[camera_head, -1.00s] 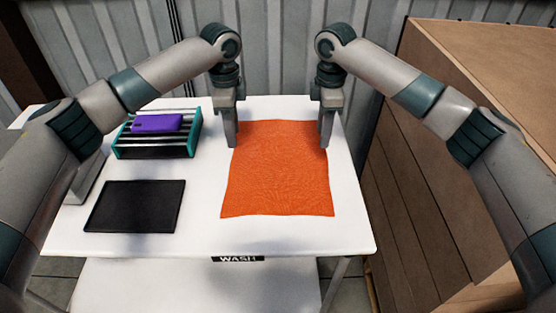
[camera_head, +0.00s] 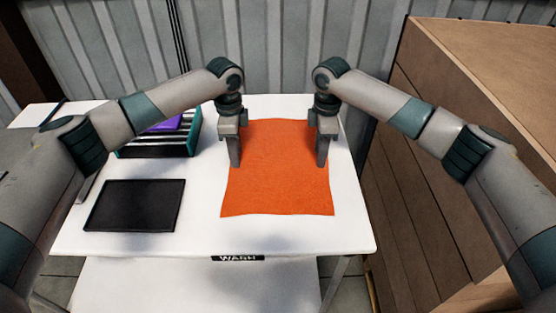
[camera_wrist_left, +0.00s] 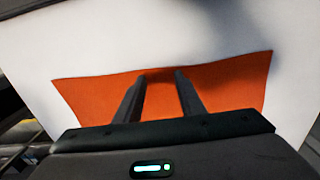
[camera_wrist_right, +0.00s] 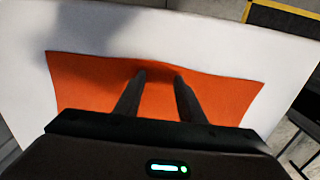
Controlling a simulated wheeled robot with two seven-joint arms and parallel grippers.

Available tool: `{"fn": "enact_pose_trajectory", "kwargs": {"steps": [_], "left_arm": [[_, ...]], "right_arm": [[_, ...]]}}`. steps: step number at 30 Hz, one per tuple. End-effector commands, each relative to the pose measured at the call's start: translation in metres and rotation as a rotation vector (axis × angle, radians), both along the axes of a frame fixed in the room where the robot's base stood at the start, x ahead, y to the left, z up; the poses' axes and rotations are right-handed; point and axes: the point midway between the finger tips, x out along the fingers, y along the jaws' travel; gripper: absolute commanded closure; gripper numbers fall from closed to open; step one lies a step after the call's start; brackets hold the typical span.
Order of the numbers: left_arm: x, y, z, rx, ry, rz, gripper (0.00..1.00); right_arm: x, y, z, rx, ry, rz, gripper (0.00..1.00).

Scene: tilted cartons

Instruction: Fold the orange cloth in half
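The orange cloth (camera_head: 278,185) lies spread out on the white table, roughly rectangular with slightly wavy edges. It also shows in the left wrist view (camera_wrist_left: 225,85) and the right wrist view (camera_wrist_right: 85,85). My left gripper (camera_head: 235,160) points down over the cloth's left side. My right gripper (camera_head: 322,160) points down over its right side. In both wrist views, the left fingers (camera_wrist_left: 160,75) and right fingers (camera_wrist_right: 160,76) stand apart with orange cloth visible between them. I cannot tell whether the fingertips touch the cloth.
A black tray (camera_head: 135,205) lies at the table's left front. A teal-ended rack (camera_head: 190,140) with a purple item (camera_head: 166,124) stands behind it, partly hidden by my left arm. Large brown cartons (camera_head: 450,190) stand right of the table (camera_head: 200,235). A corrugated wall is behind.

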Motion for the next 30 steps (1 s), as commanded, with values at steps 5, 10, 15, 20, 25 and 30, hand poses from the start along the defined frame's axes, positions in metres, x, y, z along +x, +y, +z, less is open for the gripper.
{"fn": "enact_pose_trajectory", "kwargs": {"steps": [5,10,15,20,25,30], "left_arm": [[0.0000,-0.0001,-0.0001,0.000,0.000,0.000,0.64],[-0.0001,-0.0001,-0.0029,0.000,0.000,0.000,0.64],[-0.0001,-0.0001,-0.0025,0.000,0.001,0.000,0.77],[-0.0002,0.0000,-0.0027,0.000,0.001,0.000,0.96],[-0.0003,0.0001,-0.0029,0.000,0.001,0.000,1.00],[-0.0004,0.0002,-0.0030,0.001,0.001,0.000,1.00]], "right_arm": [[-0.0001,0.0000,-0.0002,0.000,0.000,0.000,0.64],[-0.0001,0.0000,-0.0031,-0.001,0.001,0.000,0.64],[-0.0001,0.0000,-0.0027,-0.001,0.001,0.000,0.77],[-0.0002,-0.0001,-0.0028,-0.001,0.001,0.000,0.96],[-0.0002,-0.0001,-0.0028,-0.001,0.001,0.000,1.00],[-0.0002,-0.0002,-0.0029,-0.001,0.001,0.000,1.00]]}}
